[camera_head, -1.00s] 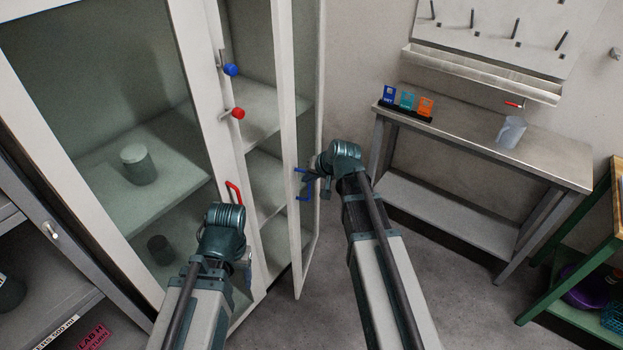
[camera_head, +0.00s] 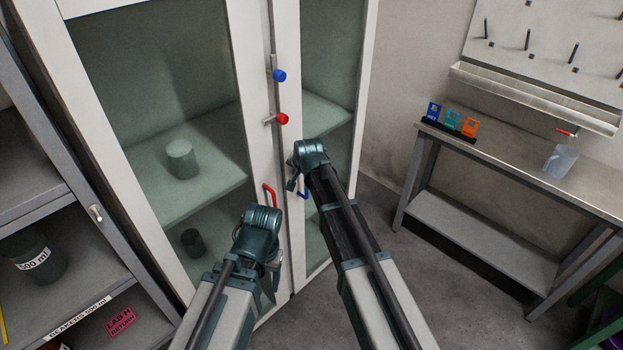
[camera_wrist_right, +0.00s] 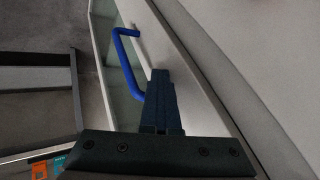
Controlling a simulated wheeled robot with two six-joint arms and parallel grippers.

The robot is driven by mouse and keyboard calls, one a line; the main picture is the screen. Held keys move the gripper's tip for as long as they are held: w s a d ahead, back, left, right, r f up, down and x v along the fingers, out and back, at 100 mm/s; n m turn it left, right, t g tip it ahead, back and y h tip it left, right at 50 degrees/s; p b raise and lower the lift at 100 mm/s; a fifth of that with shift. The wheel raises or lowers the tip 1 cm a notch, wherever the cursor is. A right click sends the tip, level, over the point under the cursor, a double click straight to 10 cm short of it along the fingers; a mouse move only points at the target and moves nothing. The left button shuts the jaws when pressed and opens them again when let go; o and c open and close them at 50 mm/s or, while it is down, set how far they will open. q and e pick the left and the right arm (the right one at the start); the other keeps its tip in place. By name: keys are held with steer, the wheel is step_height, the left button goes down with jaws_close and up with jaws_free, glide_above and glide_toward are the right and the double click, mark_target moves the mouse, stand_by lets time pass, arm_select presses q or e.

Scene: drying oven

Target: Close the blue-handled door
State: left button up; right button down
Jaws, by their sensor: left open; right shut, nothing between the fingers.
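The blue-handled door (camera_head: 288,105) is the glass door on the right of the white cabinet. Its free edge is close beside the red-handled door (camera_head: 252,110); I cannot tell whether it is fully flush. Its blue handle (camera_head: 303,194) is partly hidden by my right arm; the handle (camera_wrist_right: 125,65) shows clearly in the right wrist view. My right gripper (camera_head: 292,182) is at the door front beside the handle. In the wrist view its shut fingers (camera_wrist_right: 159,92) hold nothing and point along the door. My left gripper (camera_head: 275,278) is open, low before the red-handled door.
A blue knob (camera_head: 279,76) and a red knob (camera_head: 281,119) sit near the door seam, above the red handle (camera_head: 269,195). An open grey shelf (camera_head: 60,240) stands left. A metal bench (camera_head: 510,165) stands right, with free floor before it.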

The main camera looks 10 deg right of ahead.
steer(key=shift+w+a+r, duration=0.1)
steer(key=shift+w+a, duration=0.25)
steer(key=shift+a, duration=0.2)
steer(key=shift+s, duration=0.1)
steer(key=s+d+r+p, duration=0.3)
steer(key=s+r+p, duration=0.4)
steer(key=s+p, duration=0.1)
steer(key=shift+s+d+r, duration=0.25)
steer(key=shift+s+r, duration=0.15)
steer(key=shift+s, duration=0.4)
